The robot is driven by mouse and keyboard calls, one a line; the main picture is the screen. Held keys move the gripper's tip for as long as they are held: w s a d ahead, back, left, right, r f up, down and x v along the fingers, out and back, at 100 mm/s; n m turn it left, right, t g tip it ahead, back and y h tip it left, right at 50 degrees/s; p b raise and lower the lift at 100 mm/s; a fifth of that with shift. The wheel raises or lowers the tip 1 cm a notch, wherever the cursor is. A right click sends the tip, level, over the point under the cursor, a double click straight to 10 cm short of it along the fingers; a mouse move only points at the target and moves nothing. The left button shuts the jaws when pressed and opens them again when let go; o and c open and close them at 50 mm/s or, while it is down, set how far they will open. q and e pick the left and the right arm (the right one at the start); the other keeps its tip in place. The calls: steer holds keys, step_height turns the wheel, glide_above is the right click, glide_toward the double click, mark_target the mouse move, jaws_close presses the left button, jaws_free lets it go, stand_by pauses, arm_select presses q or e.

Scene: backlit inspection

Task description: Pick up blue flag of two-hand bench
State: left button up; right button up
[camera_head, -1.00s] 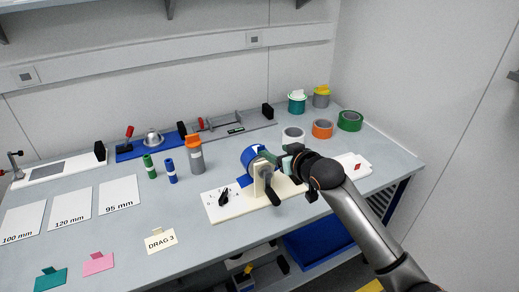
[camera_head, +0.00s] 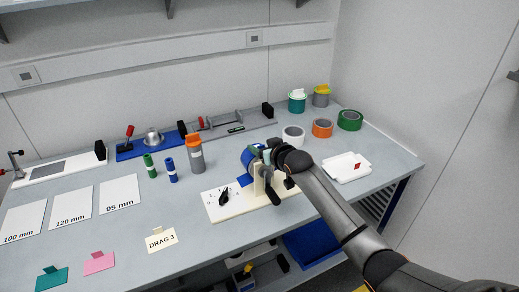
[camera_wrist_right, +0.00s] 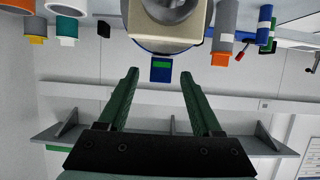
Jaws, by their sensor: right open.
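The two-hand bench is a white board (camera_head: 224,211) with a dial, a black knob and an upright holding a blue drum (camera_head: 248,158). In the right wrist view, a small blue flag (camera_wrist_right: 161,76) with a green band sticks out from the drum's edge. The flag lies between the tips of my right gripper (camera_wrist_right: 159,73), whose two green fingers are apart; I cannot tell whether they touch it. In the head view my right gripper (camera_head: 268,156) is at the drum's right side and hides part of it. My left gripper is not in view.
White, orange and green tape rolls (camera_head: 349,120) stand at the back right. A grey cylinder with an orange top (camera_head: 195,154) stands left of the drum. Cards lie at the left and front.

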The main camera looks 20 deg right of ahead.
steer(key=shift+w+f, duration=0.15)
steer(key=shift+w, duration=0.25)
jaws_close()
stand_by(0.4)
